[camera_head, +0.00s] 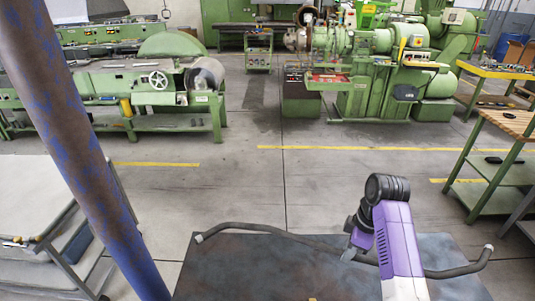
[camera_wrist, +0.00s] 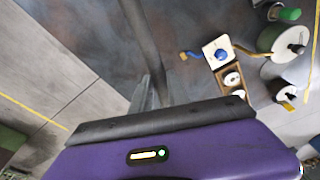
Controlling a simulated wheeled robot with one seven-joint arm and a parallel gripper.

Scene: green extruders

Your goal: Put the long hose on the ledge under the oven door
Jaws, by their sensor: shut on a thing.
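The long dark hose (camera_head: 265,229) has pale ends and lies lengthwise across the lower part of the head view, in front of the dark table top. My gripper (camera_head: 347,255), at the end of my purple and white arm, is shut on the hose near its middle. One hose end is at the left and the other at the right, bent upward. In the wrist view the hose (camera_wrist: 143,35) runs up from my gripper (camera_wrist: 146,92); my purple wrist hides its lower part. I cannot identify the oven door or its ledge in either view.
The dark table top (camera_head: 225,275) fills the bottom. A blue, worn pole (camera_head: 75,150) stands at left beside a grey cart (camera_head: 30,200). Green machines (camera_head: 385,65) stand farther back, with a workbench (camera_head: 510,125) at right. The floor between (camera_head: 240,180) is clear.

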